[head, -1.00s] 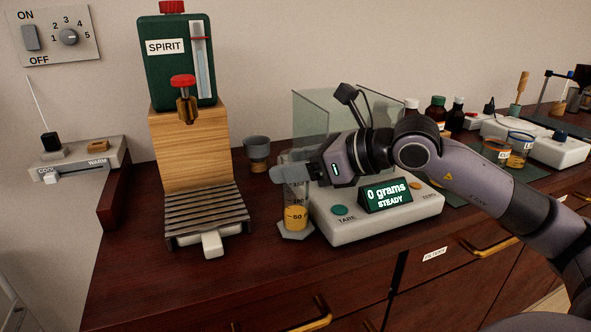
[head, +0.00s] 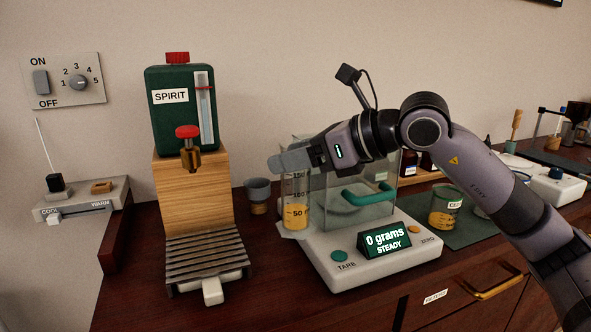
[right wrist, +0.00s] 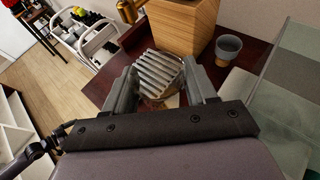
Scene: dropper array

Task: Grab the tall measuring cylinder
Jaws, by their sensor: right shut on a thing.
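In the right wrist view my right gripper's fingers (right wrist: 160,90) stand on either side of the cylinder, which is hard to make out there. My left gripper is not in view.
The balance (head: 350,279), reading 0 grams, stands close to the cylinder's right, with a glass shield (head: 350,215). A small grey cup (head: 257,188) is behind left. The green SPIRIT dispenser (head: 180,110) on its wooden stand, with a ribbed tray (head: 206,256), is at left.

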